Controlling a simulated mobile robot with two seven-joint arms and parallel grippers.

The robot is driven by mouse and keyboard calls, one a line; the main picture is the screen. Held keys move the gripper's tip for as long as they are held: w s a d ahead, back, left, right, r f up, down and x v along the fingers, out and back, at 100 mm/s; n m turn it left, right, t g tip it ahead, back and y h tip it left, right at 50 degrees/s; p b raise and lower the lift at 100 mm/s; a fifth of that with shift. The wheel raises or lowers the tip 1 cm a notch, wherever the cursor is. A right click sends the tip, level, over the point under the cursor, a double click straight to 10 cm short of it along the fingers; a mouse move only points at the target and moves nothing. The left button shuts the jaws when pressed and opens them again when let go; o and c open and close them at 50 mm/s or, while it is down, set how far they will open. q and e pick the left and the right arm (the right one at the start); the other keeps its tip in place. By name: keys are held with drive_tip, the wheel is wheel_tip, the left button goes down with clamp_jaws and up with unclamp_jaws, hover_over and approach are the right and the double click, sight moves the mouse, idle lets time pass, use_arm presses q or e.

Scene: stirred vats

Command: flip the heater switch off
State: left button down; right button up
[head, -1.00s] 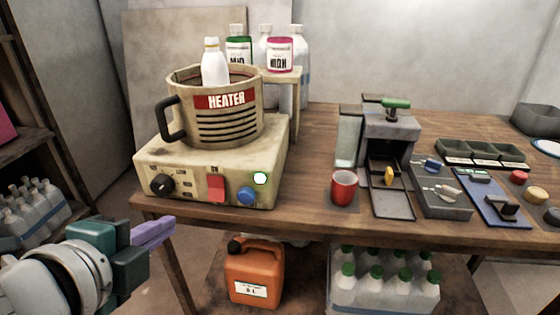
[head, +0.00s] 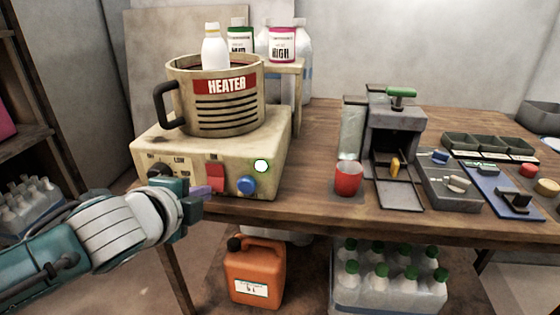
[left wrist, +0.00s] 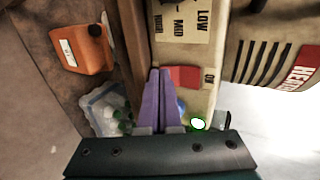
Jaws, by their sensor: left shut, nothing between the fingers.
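The heater (head: 215,105) is a cream pot with a black handle, on a cream base box (head: 215,150) at the table's left. The red heater switch (head: 215,177) sits on the base's front, between the black dial (head: 160,171) and the blue knob (head: 246,186). A round lamp (head: 261,166) glows white-green. My left gripper (head: 208,191) is shut and empty, its purple fingers just in front of the switch's lower part. In the left wrist view the closed fingers (left wrist: 158,80) point beside the red switch (left wrist: 185,77); contact cannot be told. My right gripper is not in view.
A white bottle (head: 215,48) stands in the pot. A red cup (head: 348,178), a grey machine (head: 393,140) and trays stand to the right. An orange canister (head: 254,270) and bottles are below the table. Shelves stand at the left.

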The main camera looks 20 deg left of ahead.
use_arm(q)
drive_tip(key=shift+w+f, duration=0.15)
drive_tip(key=shift+w, duration=0.1)
drive_tip(key=b, duration=0.1)
drive_tip(key=f+b, duration=0.1)
drive_tip(key=b, duration=0.1)
drive_tip(key=shift+w+a+f+t, duration=0.1)
drive_tip(key=shift+w+f+t, duration=0.15)
drive_tip(key=shift+t, duration=0.15)
drive_tip(key=shift+r+p, duration=0.3)
drive_tip(key=shift+r, duration=0.35)
drive_tip(key=shift+r+p, duration=0.7)
drive_tip(key=shift+p, duration=0.2)
